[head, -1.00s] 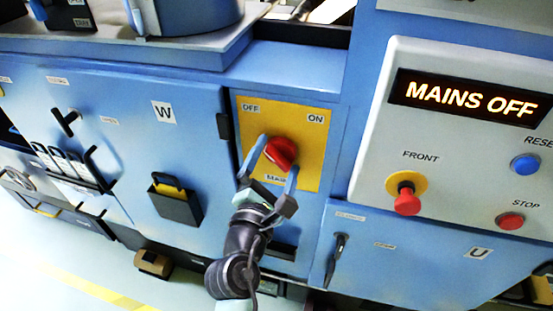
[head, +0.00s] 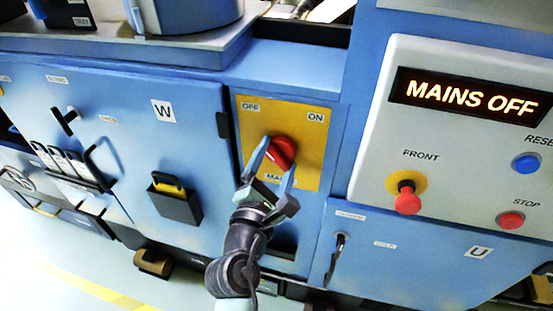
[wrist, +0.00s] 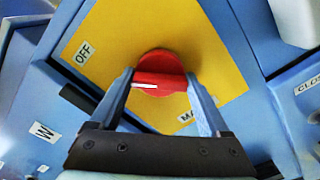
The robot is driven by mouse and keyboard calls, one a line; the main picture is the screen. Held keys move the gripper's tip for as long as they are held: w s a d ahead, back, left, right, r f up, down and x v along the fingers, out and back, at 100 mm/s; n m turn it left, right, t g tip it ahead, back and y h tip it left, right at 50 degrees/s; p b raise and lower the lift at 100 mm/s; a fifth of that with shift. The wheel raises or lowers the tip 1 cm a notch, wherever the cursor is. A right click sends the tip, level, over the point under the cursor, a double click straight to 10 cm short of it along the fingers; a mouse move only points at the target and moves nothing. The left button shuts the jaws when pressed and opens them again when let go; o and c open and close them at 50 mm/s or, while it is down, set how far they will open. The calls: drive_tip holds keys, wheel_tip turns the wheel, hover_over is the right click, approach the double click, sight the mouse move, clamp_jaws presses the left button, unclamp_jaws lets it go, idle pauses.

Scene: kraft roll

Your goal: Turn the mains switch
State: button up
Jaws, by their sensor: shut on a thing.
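The red mains switch (head: 282,152) is a round knob with a raised grip bar, on a yellow plate (head: 309,177) marked OFF at upper left and ON at upper right. It also shows in the wrist view (wrist: 160,66). My gripper (head: 271,160) reaches up from below, and its two blue fingers are shut on the knob's grip bar from both sides. In the wrist view the fingers (wrist: 160,80) stand either side of the bar. The display (head: 470,97) reads MAINS OFF.
Right of the switch, a pale panel holds a red FRONT button (head: 407,200) on a yellow ring, a blue reset button (head: 525,163) and a red STOP button (head: 510,220). A door marked W with a black holder (head: 175,200) is on the left.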

drive_tip(key=m+b, duration=0.2)
drive_tip(key=m, duration=0.2)
drive_tip(key=shift+f+m, duration=0.15)
drive_tip(key=shift+m, duration=0.15)
drive_tip(key=m+b, duration=0.2)
drive_tip(key=m, duration=0.2)
drive_tip(key=shift+f, duration=0.1)
drive_tip(key=m+b, duration=0.2)
drive_tip(key=m, duration=0.3)
drive_tip(key=shift+b, duration=0.35)
drive_tip(key=shift+m+b, duration=1.05)
drive_tip(key=shift+m, duration=0.85)
drive_tip(key=o, duration=1.2)
drive_tip(key=shift+s, duration=0.15)
